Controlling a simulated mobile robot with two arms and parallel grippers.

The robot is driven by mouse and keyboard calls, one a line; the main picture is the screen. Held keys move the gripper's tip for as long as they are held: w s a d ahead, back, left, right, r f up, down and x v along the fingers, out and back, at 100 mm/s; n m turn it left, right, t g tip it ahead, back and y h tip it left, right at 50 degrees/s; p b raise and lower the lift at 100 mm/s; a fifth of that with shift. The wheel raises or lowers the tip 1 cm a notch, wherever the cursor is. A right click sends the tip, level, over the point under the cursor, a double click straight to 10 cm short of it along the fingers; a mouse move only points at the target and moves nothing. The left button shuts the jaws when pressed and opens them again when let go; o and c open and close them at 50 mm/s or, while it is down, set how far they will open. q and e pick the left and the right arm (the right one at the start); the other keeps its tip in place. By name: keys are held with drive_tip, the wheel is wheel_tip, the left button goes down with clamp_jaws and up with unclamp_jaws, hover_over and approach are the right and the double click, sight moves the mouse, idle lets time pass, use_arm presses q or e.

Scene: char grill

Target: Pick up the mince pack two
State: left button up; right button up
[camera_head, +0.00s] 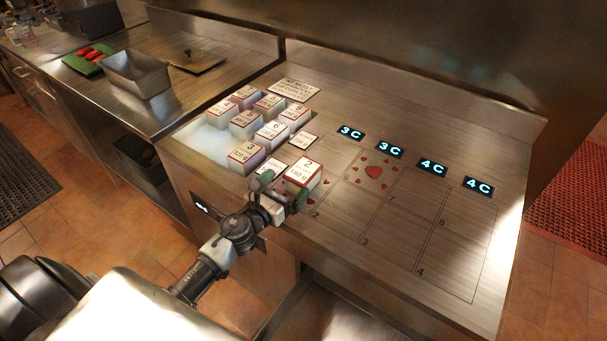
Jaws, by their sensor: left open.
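The mince pack two (305,172) is a white block with a red-edged top label reading 2 and 100 g. It sits at the counter's front left, apart from the other packs. My left gripper (283,190) is open at the near side of this pack, with its green-tipped fingers low by it. The gripper hides the pack's lower near part, so I cannot tell whether the pack is between the fingers or touching them. My right gripper is not in view.
Several similar numbered packs, including pack 3 (247,157), stand in a lit recess behind and left. The counter (400,225) has marked, numbered cells, one with red spots (374,172). Displays (390,149) line its back. A metal pan (137,75) stands farther left.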

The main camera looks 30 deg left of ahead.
sight(313, 162)
use_arm(q)
drive_tip(key=shift+w+d, duration=0.1)
drive_tip(key=shift+w, duration=0.3)
drive_tip(key=w, duration=0.3)
drive_tip(key=w+d, duration=0.1)
drive_tip(key=shift+w+f+p, duration=0.3)
drive_tip(key=shift+w+p, duration=0.05)
drive_tip(key=shift+p, duration=0.05)
drive_tip(key=shift+w+f, duration=0.1)
drive_tip(key=shift+w, duration=0.25)
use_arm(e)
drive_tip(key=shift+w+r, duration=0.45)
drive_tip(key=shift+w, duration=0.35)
use_arm(q)
drive_tip(key=shift+s, duration=0.1)
drive_tip(key=shift+c, duration=0.2)
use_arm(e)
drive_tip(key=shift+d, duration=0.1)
use_arm(q)
drive_tip(key=shift+c, duration=1.1)
drive_tip(key=c, duration=0.9)
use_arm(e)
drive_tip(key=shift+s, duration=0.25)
